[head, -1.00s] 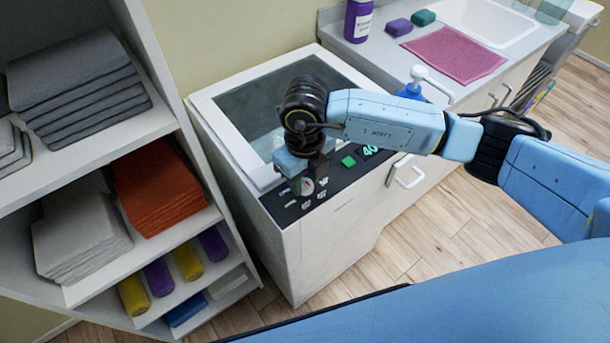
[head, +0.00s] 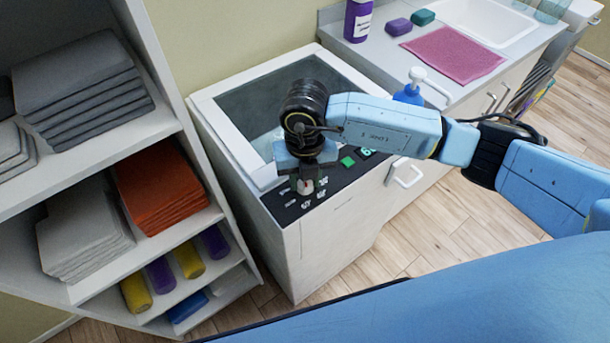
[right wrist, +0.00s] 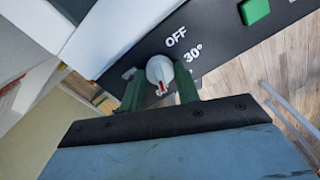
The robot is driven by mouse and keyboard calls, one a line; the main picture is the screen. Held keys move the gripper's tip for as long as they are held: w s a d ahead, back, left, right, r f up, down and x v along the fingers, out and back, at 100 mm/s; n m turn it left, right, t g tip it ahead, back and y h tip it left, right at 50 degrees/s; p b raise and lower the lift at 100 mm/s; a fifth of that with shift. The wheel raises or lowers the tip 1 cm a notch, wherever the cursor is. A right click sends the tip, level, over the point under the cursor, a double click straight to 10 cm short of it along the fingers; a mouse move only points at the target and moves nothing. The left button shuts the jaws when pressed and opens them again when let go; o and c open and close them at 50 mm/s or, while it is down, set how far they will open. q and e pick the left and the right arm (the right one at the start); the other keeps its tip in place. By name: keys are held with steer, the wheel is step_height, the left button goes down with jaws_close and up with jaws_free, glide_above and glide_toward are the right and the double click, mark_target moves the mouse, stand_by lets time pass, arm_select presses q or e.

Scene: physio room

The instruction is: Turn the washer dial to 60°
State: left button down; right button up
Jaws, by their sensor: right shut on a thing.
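The washer (head: 345,232) is a white top-loader with its lid area open and a black control panel (head: 333,184) along its front edge. My right gripper (head: 306,184) is over the panel, shut on the white dial (right wrist: 158,68), with one green finger on each side. The dial's red mark (right wrist: 161,88) points toward the gripper's palm in the right wrist view. The labels OFF and 30° show above and right of the dial; others are behind the gripper there. The green display (head: 366,152) is partly hidden by my arm and shows what looks like a 6. My left gripper is out of view.
A green button (head: 347,161) sits on the panel between dial and display. A counter with a blue pump bottle (head: 409,95), pink mat (head: 453,53) and sink stands right. A shelf with folded towels (head: 160,185) stands left. A blue padded surface (head: 450,285) fills the front.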

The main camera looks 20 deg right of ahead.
steer(key=o, duration=1)
steer(key=shift+c, duration=0.2)
step_height(320, 180, up, 14)
steer(key=shift+f+p, duration=0.25)
steer(key=shift+p, duration=0.2)
